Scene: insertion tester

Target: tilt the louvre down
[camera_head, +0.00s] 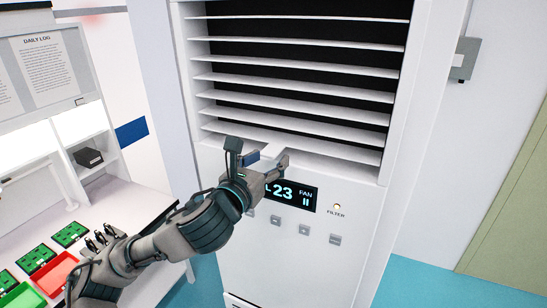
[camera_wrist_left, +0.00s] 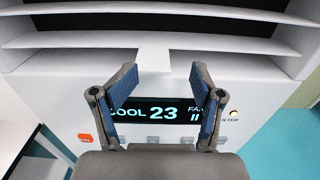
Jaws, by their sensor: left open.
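The louvre is a stack of white horizontal slats (camera_head: 295,88) over a dark opening in a tall white air unit (camera_head: 290,245). The slats also show in the wrist view (camera_wrist_left: 225,42). A white tab (camera_wrist_left: 153,60) sticks out at the middle of the lowest slat, and it shows in the head view (camera_head: 272,149) just above the gripper. My left gripper (camera_head: 260,158) is open in front of the unit, below the slats. In the wrist view its fingertips (camera_wrist_left: 163,72) stand apart on either side of the tab's lower end. I cannot tell whether they touch it.
Below the louvre is a display (camera_head: 291,194) reading 23, with several small buttons and a lit filter lamp (camera_head: 337,206). A bench at the left holds green boards (camera_head: 70,234) and a red tray (camera_head: 57,272). Floor at right is clear.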

